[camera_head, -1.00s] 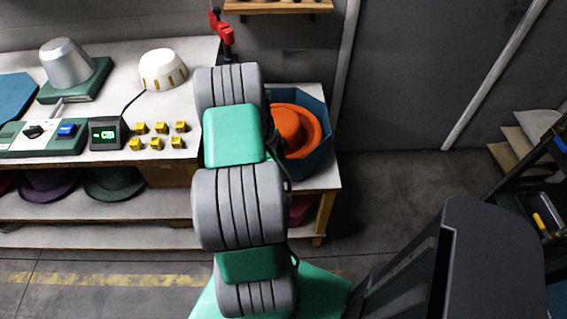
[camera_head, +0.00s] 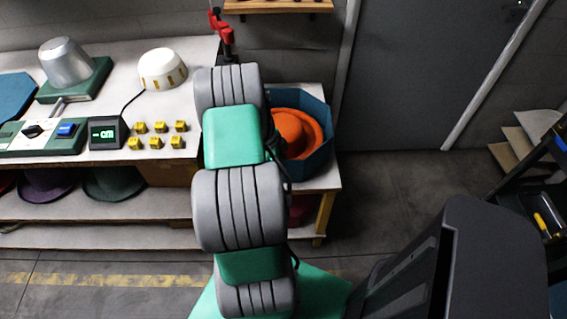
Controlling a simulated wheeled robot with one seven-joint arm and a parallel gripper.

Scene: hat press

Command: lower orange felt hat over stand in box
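The orange felt hat (camera_head: 295,130) shows inside the blue octagonal box (camera_head: 322,158) at the right end of the bench. Its crown and part of its brim are visible; its left side is hidden behind my arm. The stand in the box cannot be seen, so I cannot tell whether the hat is over it. My gripper is hidden or out of view; only my grey and green arm links show, reaching up to the left of the box.
On the bench (camera_head: 190,105) are a metal hat block (camera_head: 66,62), a white dome (camera_head: 162,69), a small display (camera_head: 108,133) and several yellow blocks (camera_head: 158,127). A red clamp-like item (camera_head: 222,35) stands behind my arm.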

